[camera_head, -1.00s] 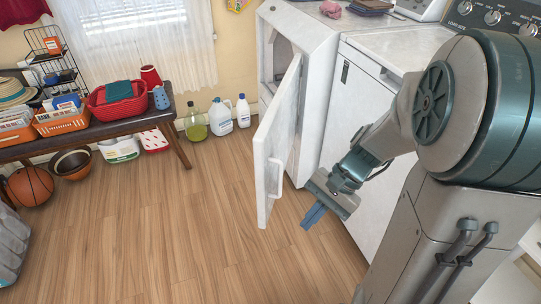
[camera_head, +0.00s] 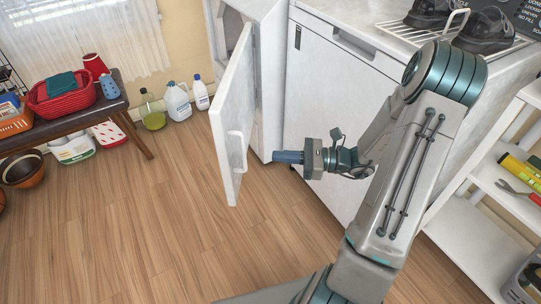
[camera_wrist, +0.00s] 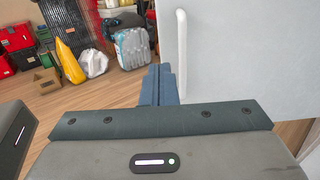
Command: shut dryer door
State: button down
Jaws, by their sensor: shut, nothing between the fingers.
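The white dryer (camera_head: 262,95) stands against the back wall. Its door (camera_head: 222,110) is swung partly open into the room. The door's handle (camera_head: 238,150) is near its free edge. My gripper (camera_head: 276,156) is shut and empty, to the right of the door's handle side, with a gap in the head view. In the wrist view, the shut fingers (camera_wrist: 158,84) point along the door face (camera_wrist: 250,60), just left of the white handle (camera_wrist: 181,55). I cannot tell whether they touch the door.
A white machine (camera_head: 330,110) stands right of the dryer, close to my arm. A bench (camera_head: 60,133) with baskets is at left; bottles (camera_head: 178,101) stand by the wall. A white shelf (camera_head: 470,220) is at right. The wood floor (camera_head: 170,230) before the door is clear.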

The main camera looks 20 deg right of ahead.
aim_at(227, 153)
jog(key=b+x, duration=0.2)
jog(key=x, duration=0.9)
jog(key=shift+a+f+b, duration=0.1)
jog(key=shift+b, duration=0.2)
jog(key=shift+w+a, duration=0.15)
jog(key=shift+a, duration=0.3)
jog(key=shift+w, duration=0.1)
